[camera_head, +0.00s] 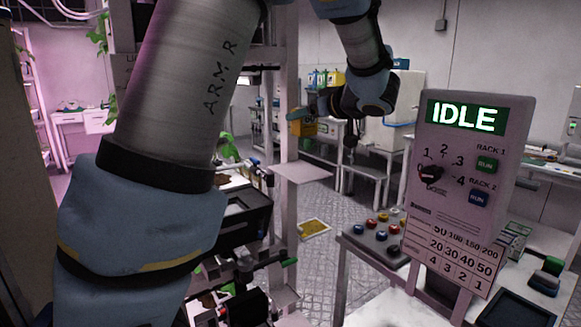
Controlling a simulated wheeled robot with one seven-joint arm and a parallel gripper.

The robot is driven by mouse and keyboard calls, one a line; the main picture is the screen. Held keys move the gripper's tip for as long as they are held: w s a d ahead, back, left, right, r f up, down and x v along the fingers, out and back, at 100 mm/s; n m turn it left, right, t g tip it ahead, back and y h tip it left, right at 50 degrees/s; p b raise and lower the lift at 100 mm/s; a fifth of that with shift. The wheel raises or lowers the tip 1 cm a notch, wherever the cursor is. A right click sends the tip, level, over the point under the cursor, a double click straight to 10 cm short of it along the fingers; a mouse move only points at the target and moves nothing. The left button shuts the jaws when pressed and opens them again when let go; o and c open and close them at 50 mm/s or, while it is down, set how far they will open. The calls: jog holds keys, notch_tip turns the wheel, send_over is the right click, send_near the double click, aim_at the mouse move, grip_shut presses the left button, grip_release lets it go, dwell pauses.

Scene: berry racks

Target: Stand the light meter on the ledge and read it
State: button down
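My gripper (314,112) is at the upper middle, pointing left. It appears shut on a small yellow-orange box-like thing with a darker top, which I take to be the light meter (302,127); its display cannot be made out. The ledge (302,173) is a flat pinkish plate on the rack post. The light meter is above the ledge in the picture, with a visible gap between them. The ledge's top looks bare.
A control panel (468,210) reading IDLE, with a dial and two RUN buttons, stands at the right. A grey box with coloured buttons (378,232) is beside it. A pale rack post (289,90) rises behind the ledge.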

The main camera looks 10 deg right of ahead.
jog(key=shift+w+f, duration=0.2)
notch_tip(320, 180, down, 10)
jog(key=shift+a+r+p, duration=0.1)
jog(key=shift+r+p, duration=0.15)
jog(key=shift+p, duration=0.7)
jog(key=shift+f, duration=0.15)
grip_release()
jog(key=b+v, duration=0.3)
jog(key=v, duration=0.9)
jog(key=shift+b, duration=0.35)
